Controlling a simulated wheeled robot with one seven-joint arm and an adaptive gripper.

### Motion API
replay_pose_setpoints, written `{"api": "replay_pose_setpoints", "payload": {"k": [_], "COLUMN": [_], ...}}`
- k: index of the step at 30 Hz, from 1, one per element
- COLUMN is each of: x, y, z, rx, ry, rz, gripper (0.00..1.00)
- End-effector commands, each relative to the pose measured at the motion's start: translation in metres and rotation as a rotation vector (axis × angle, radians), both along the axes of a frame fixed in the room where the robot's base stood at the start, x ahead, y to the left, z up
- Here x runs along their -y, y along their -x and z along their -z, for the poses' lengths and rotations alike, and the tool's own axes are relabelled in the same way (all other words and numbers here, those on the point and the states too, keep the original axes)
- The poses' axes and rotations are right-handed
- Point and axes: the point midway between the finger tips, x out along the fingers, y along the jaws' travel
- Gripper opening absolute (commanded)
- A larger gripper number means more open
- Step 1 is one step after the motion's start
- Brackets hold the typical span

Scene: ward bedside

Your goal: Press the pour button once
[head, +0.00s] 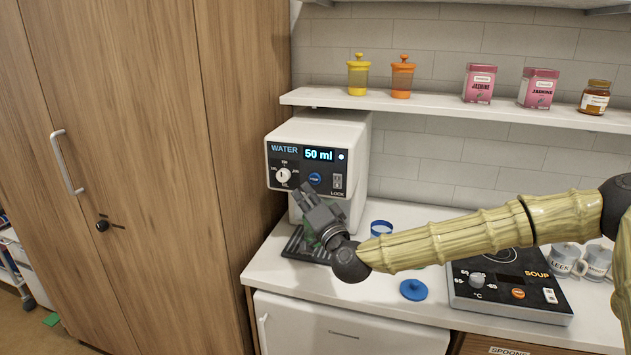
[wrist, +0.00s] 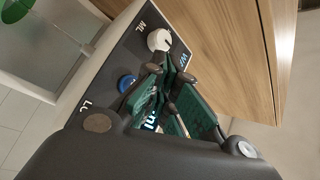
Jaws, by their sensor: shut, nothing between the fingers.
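The white water dispenser (head: 322,130) stands on the counter against the cabinet, its display (head: 318,154) reading "50 ml". A round blue button (head: 315,178) sits on its dark front panel, between a white dial (head: 283,175) and a lock switch (head: 337,182). I take the blue button as the pour button; its label is too small to read. My gripper (head: 304,192) is shut and empty, with its tips just below the button in the head view. In the wrist view the tips (wrist: 168,64) lie beside the blue button (wrist: 127,83) and dial (wrist: 159,39). Contact cannot be told.
A black drip tray (head: 292,246) lies under the dispenser, partly hidden by my gripper. A blue-rimmed container (head: 381,228) and a blue lid (head: 413,290) are on the counter. A soup warmer (head: 508,287) and mugs (head: 565,262) stand right. A shelf (head: 440,112) with jars runs above.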

Motion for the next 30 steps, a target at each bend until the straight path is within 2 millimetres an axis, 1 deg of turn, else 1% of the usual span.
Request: {"api": "replay_pose_setpoints", "payload": {"k": [3,10,27,30], "x": [-0.003,-0.007,-0.007,-0.008], "y": [0.009,0.021,0.022,0.022], "z": [0.001,0.000,0.000,0.003], "rx": [-0.001,-0.001,-0.001,-0.005], "ry": [0.000,-0.001,-0.001,0.003], "rz": [-0.001,0.000,0.000,-0.001], "gripper": [0.00,0.00,0.00,0.00]}}
